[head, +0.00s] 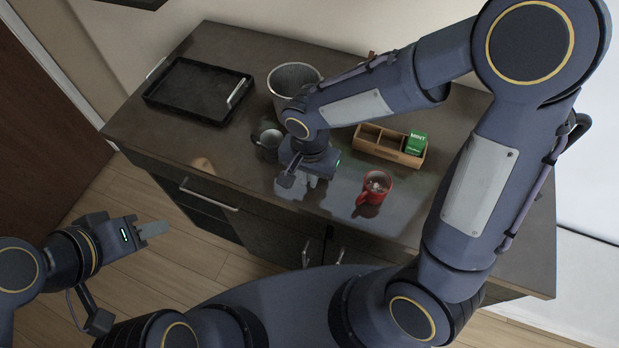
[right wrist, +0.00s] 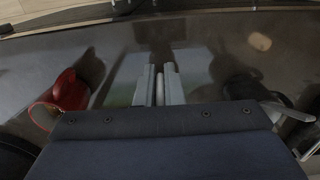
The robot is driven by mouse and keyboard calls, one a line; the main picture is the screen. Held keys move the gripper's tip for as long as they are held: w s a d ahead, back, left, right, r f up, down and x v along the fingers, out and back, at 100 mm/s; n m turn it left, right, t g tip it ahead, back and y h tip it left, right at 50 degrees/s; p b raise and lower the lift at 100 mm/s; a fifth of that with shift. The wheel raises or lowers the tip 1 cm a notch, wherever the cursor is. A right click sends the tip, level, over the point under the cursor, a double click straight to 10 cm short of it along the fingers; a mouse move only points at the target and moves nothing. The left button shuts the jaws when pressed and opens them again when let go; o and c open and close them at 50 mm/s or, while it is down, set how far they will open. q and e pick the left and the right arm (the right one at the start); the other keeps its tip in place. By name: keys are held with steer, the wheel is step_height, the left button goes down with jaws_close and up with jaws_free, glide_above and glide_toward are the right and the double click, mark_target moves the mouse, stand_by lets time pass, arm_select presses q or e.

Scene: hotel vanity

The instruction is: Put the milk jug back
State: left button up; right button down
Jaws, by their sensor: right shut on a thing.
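My right gripper (head: 308,177) is low over the counter, between a dark mug (head: 268,137) and a red mug (head: 375,188). In the right wrist view its fingers (right wrist: 160,86) are closed on a thin pale part (right wrist: 160,90), which looks like part of the milk jug. The rest of the jug is hidden by the gripper. I cannot tell whether it touches the counter. The red mug (right wrist: 68,92) and dark mug (right wrist: 245,88) stand on either side of the fingers. My left gripper (head: 152,230) is off the counter's left front, seen edge-on.
A black tray (head: 198,92) lies at the back left of the counter (head: 225,55). A metal bucket (head: 292,78) stands behind the dark mug. A wooden box (head: 385,146) with a green mint packet (head: 416,142) stands behind the red mug. The front left counter is clear.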

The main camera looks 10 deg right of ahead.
steer(key=shift+f, duration=1)
steer(key=shift+f, duration=0.15)
steer(key=c, duration=1.5)
jaws_free()
steer(key=shift+c, duration=0.2)
step_height(320, 180, up, 12)
steer(key=shift+r, duration=0.2)
steer(key=s+d+r+n+t+y, duration=0.2)
steer(key=s+d+n+t, duration=0.3)
steer(key=s+d, duration=0.6)
steer(key=shift+s+d+r+t+y, duration=0.35)
steer(key=shift+d+y, duration=0.25)
steer(key=shift+y, duration=0.3)
